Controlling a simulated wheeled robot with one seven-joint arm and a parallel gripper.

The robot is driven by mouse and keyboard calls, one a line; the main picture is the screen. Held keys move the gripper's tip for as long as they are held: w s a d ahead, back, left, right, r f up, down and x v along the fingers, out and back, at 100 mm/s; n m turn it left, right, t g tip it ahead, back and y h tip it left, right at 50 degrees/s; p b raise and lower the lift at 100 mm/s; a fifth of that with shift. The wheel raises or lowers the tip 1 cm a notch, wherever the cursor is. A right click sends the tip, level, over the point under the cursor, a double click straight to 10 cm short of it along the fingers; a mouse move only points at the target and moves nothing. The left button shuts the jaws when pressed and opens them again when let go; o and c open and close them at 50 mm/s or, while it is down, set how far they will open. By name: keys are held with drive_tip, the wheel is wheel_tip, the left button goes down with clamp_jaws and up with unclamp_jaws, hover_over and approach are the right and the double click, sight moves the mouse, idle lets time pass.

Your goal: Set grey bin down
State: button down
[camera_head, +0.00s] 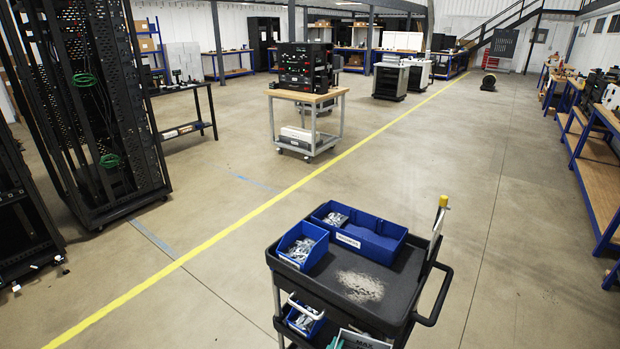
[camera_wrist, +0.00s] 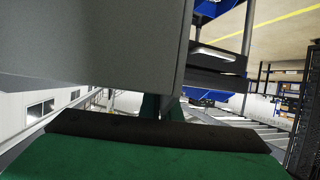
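A large plain grey surface, which I take to be the grey bin (camera_wrist: 90,40), fills the upper left of the wrist view, very close to the camera. My gripper (camera_wrist: 158,112) shows there as a wide green part with a black edge along the bottom, and a narrower green piece beyond it. The bin's lower edge in the picture meets these parts, and it looks gripped; the exact contact is hidden.
A black cart (camera_head: 408,293) stands in front with blue bins of hardware (camera_head: 303,246) on top and a scattered pale patch on its tray. The wrist view is tilted, with a cart part at upper right. Black racks (camera_head: 100,130) stand left; a wheeled wooden-top table (camera_head: 308,97) stands beyond open floor.

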drive_tip(key=s+a+f+n+y, duration=0.1)
drive_tip(key=a+f+n+y, duration=0.1)
drive_tip(key=f, duration=1.1)
drive_tip(key=s+a+f+n+t+y, duration=0.1)
drive_tip(key=s+a+f+n+y, duration=0.1)
drive_tip(key=f, duration=1.1)
drive_tip(key=shift+s+a+f+y, duration=0.25)
drive_tip(key=shift+a+y, duration=0.25)
drive_tip(key=shift+a, duration=0.65)
